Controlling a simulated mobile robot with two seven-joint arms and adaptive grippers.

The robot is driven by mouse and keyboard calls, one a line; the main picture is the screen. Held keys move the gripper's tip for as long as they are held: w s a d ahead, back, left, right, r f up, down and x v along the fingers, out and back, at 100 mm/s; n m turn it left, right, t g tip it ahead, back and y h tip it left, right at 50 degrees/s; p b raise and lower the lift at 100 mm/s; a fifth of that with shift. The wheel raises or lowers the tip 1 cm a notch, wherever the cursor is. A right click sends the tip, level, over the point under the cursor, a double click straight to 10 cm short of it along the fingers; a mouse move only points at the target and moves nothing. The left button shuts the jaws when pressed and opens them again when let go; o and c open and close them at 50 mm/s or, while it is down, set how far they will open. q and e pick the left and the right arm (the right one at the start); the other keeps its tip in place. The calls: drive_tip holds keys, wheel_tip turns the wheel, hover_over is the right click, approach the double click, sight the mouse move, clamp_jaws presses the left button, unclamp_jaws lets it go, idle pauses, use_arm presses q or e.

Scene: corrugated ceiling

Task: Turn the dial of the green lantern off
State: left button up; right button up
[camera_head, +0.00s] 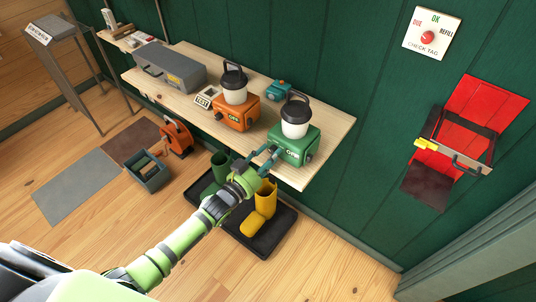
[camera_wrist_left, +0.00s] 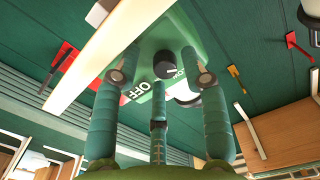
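The green lantern (camera_head: 297,143) with a white globe and black handle stands near the right end of the wooden shelf. Its black dial (camera_wrist_left: 166,65) shows in the left wrist view, with OFF lettering to the left and what looks like ON to the right. A pale mark on the dial appears to face the ON side. My left gripper (camera_head: 267,157) is at the lantern's front left. In the left wrist view its fingers (camera_wrist_left: 160,77) are spread apart, with the dial between and just beyond the tips. Contact cannot be told. My right gripper is not in view.
An orange lantern (camera_head: 235,108) stands to the left on the shelf (camera_head: 330,128), with a small teal device (camera_head: 278,90) behind and a grey toolbox (camera_head: 170,68) farther left. A black tray (camera_head: 258,243) with yellow and green boots lies below on the floor.

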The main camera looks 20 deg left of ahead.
use_arm(q)
drive_tip(key=shift+r, duration=0.15)
drive_tip(key=shift+s+a, duration=0.1)
drive_tip(key=v, duration=1.1)
drive_tip(key=shift+s+a, duration=0.15)
drive_tip(key=shift+s, duration=0.2)
drive_tip(key=s+a+f+n+g+y, duration=0.15)
drive_tip(key=s+f, duration=0.25)
drive_tip(key=f, duration=0.5)
drive_tip(key=s+a+f+n+g+y, duration=0.1)
drive_tip(key=s+a+f+g+y, duration=0.15)
drive_tip(key=f, duration=0.65)
drive_tip(key=s+a+f+n+g+y, duration=0.1)
drive_tip(key=s+f+g, duration=0.2)
drive_tip(key=s+f, duration=0.35)
drive_tip(key=s+d+f+g, duration=0.1)
drive_tip(key=s+f+g, duration=0.3)
drive_tip(key=s+f, duration=0.4)
drive_tip(key=s+d+f+g+y, duration=0.1)
drive_tip(key=s+f+g, duration=0.4)
drive_tip(key=s, duration=1)
wheel_tip(320, 180, down, 3)
drive_tip(key=shift+s+d+r+n, duration=0.15)
drive_tip(key=shift+s+d+n, duration=0.25)
drive_tip(key=shift+d+n, duration=0.1)
